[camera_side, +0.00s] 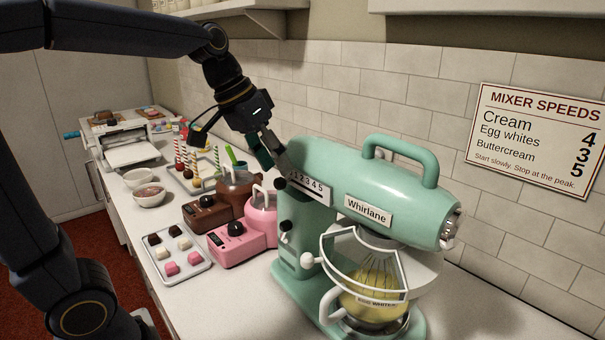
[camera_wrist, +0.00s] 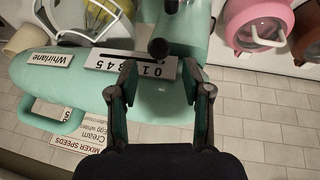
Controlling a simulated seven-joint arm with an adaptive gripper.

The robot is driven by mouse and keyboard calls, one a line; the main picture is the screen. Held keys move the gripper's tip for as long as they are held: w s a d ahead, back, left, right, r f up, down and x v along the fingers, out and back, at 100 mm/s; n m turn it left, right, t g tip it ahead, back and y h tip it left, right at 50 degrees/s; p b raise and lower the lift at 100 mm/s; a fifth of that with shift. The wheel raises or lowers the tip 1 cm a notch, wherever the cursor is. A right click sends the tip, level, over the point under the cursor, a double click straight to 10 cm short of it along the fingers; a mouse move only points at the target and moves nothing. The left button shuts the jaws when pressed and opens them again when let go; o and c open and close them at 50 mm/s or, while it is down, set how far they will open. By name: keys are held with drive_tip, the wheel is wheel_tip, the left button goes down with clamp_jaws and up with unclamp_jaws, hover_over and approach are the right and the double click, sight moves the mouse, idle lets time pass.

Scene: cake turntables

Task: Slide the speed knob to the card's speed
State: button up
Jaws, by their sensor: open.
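The mint mixer (camera_side: 345,170) stands on the counter. Its white speed scale (camera_side: 312,191) carries numbers up to 5, and it also shows in the wrist view (camera_wrist: 130,66). The black round speed knob (camera_side: 280,184) is at the scale's low-number end; the wrist view shows it too (camera_wrist: 158,48). My gripper (camera_side: 271,165) is just above the knob, its fingers open and apart on either side of it in the wrist view (camera_wrist: 158,68). I cannot tell whether they touch it. The wall card (camera_side: 537,138) lists Cream 4, Egg whites 3, Buttercream 5.
A tray of sweets (camera_side: 178,259) and small bowls (camera_side: 149,195) lie further left. A handle (camera_side: 402,156) arches over the mint mixer's head. The tiled wall is close behind.

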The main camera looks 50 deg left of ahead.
sight(285, 182)
drive_tip(key=shift+x, duration=1.6)
drive_tip(key=shift+c, duration=0.2)
clamp_jaws()
